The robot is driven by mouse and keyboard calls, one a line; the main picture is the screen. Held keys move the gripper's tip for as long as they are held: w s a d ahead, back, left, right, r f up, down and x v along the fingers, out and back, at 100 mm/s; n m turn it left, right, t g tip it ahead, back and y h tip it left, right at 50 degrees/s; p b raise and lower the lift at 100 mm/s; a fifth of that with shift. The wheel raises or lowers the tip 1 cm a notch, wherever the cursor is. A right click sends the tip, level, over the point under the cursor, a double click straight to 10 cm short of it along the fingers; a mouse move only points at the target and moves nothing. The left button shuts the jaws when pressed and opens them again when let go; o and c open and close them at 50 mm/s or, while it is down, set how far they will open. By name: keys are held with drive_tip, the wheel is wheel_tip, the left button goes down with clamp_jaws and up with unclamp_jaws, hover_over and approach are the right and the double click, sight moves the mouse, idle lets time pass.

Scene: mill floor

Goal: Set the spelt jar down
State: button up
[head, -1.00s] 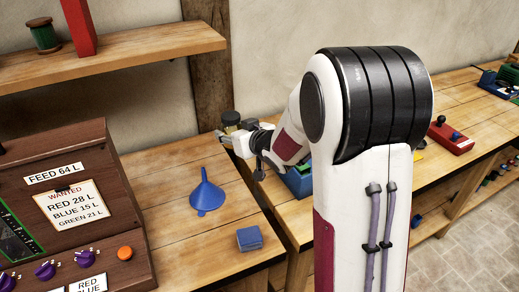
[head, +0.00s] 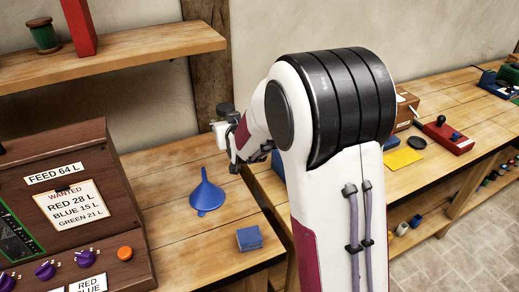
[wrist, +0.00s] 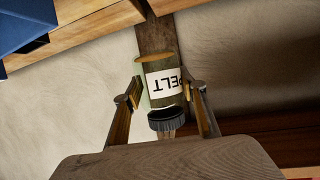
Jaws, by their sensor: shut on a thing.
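The spelt jar (wrist: 160,85) is a greenish glass jar with a dark ribbed lid and a white label reading "PELT", upside down in the wrist view. My gripper (wrist: 165,92) is shut on it, one finger on each side. In the head view the jar's dark lid (head: 227,108) shows in front of the wooden post, above the back of the left bench. The jar looks about upright and held in the air. My gripper (head: 222,132) is partly hidden by my arm there.
A brown control panel (head: 70,215) is at left, below a shelf (head: 120,58). A yellow sheet (head: 402,158) and red box (head: 448,138) lie on the right bench. The bench behind the funnel is clear.

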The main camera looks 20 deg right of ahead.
drive_tip(key=shift+w+d+m+g+h, duration=2.1)
drive_tip(key=shift+w+d+m+h, duration=1.9)
drive_tip(key=shift+w+d, duration=1.7)
drive_tip(key=d+f+m+g+h, duration=0.2)
drive_tip(key=d+f+m+g, duration=0.1)
drive_tip(key=f, duration=0.4)
drive_tip(key=shift+s+d+f+m+g+h, duration=0.4)
drive_tip(key=shift+d+m, duration=0.1)
drive_tip(key=shift+d, duration=0.05)
drive_tip(key=shift+f, duration=3.15)
drive_tip(key=shift+f, duration=1.85)
